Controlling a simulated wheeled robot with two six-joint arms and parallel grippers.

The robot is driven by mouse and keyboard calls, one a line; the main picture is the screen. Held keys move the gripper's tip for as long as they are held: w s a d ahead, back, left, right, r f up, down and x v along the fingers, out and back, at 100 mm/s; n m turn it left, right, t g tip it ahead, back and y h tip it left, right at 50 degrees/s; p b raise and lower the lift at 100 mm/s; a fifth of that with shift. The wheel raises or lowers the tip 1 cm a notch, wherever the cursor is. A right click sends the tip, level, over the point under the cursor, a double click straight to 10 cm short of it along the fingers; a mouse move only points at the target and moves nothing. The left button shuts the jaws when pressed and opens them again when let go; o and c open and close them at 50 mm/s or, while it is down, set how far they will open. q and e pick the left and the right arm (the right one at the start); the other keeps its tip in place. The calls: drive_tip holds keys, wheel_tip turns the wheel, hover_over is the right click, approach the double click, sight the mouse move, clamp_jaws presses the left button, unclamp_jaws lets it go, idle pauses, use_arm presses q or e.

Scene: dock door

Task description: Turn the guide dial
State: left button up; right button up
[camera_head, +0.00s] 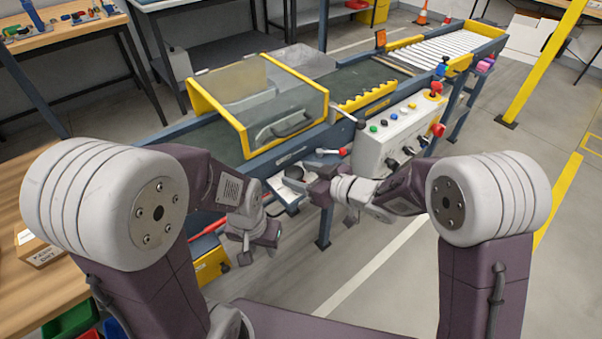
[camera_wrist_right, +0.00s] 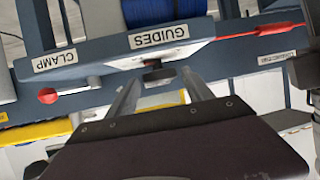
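A small dark knob (camera_wrist_right: 156,74), which looks like the guide dial, sits near this label, partly hidden by my gripper. My right gripper (camera_wrist_right: 163,90) has its two fingers apart, one on each side of the knob; I cannot tell whether they touch it. In the head view my right gripper (camera_head: 298,184) is at the front edge of the conveyor frame and hides the dial. My left gripper (camera_head: 254,240) hangs lower, away from the dial, its fingers unclear.
A CLAMP label (camera_wrist_right: 54,60) and red knob (camera_wrist_right: 48,95) are left of the dial; a red lever (camera_wrist_right: 262,31) is right. A white control box (camera_head: 398,135) and yellow-framed guard (camera_head: 240,122) stand close by. Open floor (camera_head: 350,270) lies in front.

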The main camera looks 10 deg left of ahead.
drive_tip(key=shift+o, duration=0.2)
drive_tip(key=shift+d, duration=0.1)
drive_tip(key=p+v, duration=0.2)
drive_tip(key=v, duration=0.7)
drive_tip(key=shift+p, duration=0.35)
